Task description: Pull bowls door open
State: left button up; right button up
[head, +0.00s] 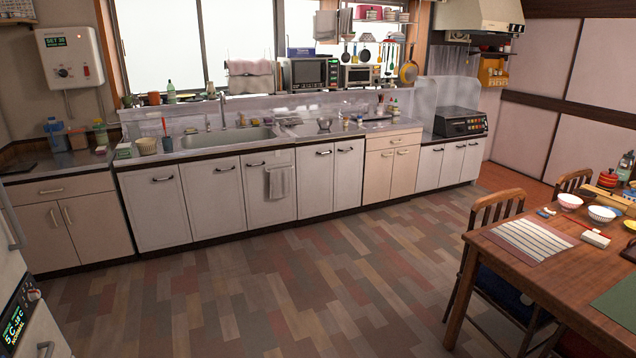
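Neither of my grippers shows in the head view. A long row of white cabinet doors (217,198) with dark handles runs under the counter, all shut. No label tells which one is the bowls door. One door (268,187) has a grey towel (280,182) hanging on it. Beige doors (391,174) with a drawer sit right of the middle. Two bowls, one with a red pattern (569,201) and one with a blue pattern (602,214), stand on the wooden table at the right.
The wooden table (545,280) and its chairs (497,206) fill the right foreground. A fridge front (38,330) with a lit display stands at the left edge. The wood floor (290,280) between them and the cabinets is clear. The counter holds a sink (228,137).

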aim_at(314, 163)
jog(key=i, duration=4.45)
jog(key=l+z, duration=0.05)
jog(key=l, duration=0.1)
